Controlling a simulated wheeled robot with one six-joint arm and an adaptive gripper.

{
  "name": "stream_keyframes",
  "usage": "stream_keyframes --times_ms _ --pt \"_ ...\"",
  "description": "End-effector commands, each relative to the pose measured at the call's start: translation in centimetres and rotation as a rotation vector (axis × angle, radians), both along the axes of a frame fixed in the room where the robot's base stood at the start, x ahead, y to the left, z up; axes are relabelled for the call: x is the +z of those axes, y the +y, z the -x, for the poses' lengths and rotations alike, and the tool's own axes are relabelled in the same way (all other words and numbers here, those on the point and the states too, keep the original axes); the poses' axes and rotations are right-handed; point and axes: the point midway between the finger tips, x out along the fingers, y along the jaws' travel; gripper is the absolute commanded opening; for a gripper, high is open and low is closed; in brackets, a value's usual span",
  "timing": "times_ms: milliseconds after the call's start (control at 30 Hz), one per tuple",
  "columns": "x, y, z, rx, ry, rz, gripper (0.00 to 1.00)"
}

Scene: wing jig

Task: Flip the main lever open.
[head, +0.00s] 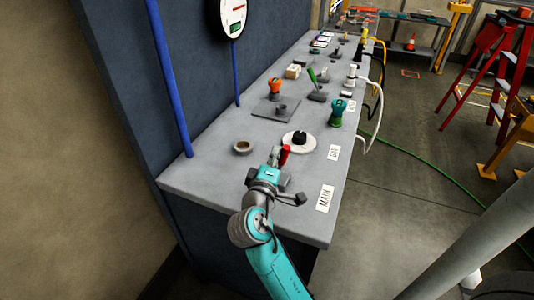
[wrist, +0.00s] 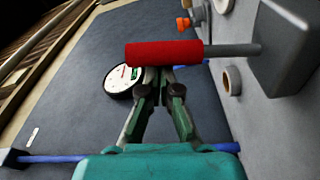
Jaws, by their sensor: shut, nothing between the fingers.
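The main lever has a red handle (head: 284,155) on the bench, near the "MAIN" label (head: 325,198). In the wrist view the red handle (wrist: 163,53) lies across the picture, on a grey rod that runs right to a grey block (wrist: 285,48). My gripper (head: 274,158) is at the handle's left side in the head view. In the wrist view my gripper (wrist: 157,76) has its fingers together, with the tips right at the handle's lower edge. Nothing is between the fingers. I cannot tell whether the tips touch the handle.
A black knob on a white disc (head: 299,140) stands just beyond the lever. A small round cup (head: 242,147) is to the left. Orange (head: 275,87) and green (head: 337,112) knobs stand farther back. A blue wall with a blue pipe (head: 170,80) bounds the left.

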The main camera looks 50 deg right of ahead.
Motion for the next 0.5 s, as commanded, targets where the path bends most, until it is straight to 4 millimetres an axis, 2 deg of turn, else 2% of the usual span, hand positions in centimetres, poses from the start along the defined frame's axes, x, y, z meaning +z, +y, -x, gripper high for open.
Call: stream_keyframes --times_ms 267,500 --pt "-0.3 -0.6 1.8 -0.001 -0.185 -0.067 0.00" --pt "-0.5 -0.9 2.4 -0.002 -0.191 -0.069 0.00"
